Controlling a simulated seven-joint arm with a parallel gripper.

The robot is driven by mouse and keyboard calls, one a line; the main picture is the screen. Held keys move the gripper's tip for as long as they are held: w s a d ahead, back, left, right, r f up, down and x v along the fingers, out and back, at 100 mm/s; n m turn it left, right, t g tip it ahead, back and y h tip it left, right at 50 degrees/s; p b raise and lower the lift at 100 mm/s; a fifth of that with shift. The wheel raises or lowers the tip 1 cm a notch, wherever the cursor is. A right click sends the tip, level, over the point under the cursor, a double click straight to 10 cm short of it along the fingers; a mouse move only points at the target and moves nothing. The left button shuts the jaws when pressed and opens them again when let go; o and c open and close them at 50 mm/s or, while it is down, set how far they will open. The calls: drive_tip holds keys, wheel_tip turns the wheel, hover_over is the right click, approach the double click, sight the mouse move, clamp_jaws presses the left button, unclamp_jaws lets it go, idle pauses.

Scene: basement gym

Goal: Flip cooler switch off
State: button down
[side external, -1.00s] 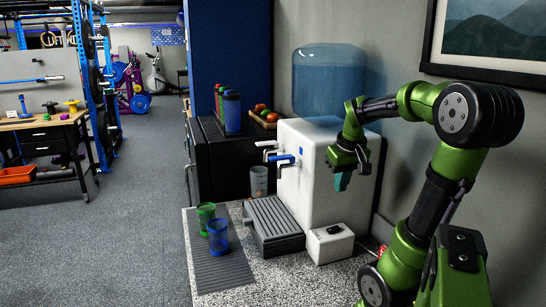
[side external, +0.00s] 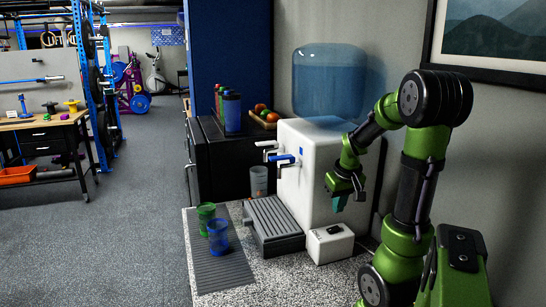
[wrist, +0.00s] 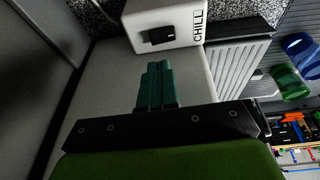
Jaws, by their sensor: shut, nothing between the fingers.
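The switch is a small black rocker (side external: 333,230) on top of a white box (side external: 331,246) that stands on the speckled counter in front of the white water cooler (side external: 325,165). In the wrist view the black switch (wrist: 160,36) sits on the box, with the word CHILL (wrist: 198,25) on its side. My gripper (side external: 340,204) is shut and empty, with teal fingers pointing down, beside the cooler and above the box. In the wrist view the fingertips (wrist: 159,66) are close together, short of the switch and apart from it.
A grey drip tray (side external: 272,220) stands left of the box. A green cup (side external: 206,217) and a blue cup (side external: 218,236) stand on a ribbed mat (side external: 226,274). A clear blue bottle (side external: 328,82) tops the cooler. The wall is close on the right.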

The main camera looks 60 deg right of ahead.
sight(338, 227)
drive_tip(key=shift+s+d+f, duration=0.1)
drive_tip(key=shift+d+f, duration=0.1)
drive_tip(key=shift+f, duration=1.05)
drive_tip(key=shift+s+d+f, duration=0.1)
drive_tip(key=shift+d+f, duration=0.05)
drive_tip(key=shift+f, duration=1.1)
drive_tip(key=shift+s+d+f, duration=0.1)
drive_tip(key=shift+d+f, duration=0.05)
drive_tip(key=shift+f, duration=0.25)
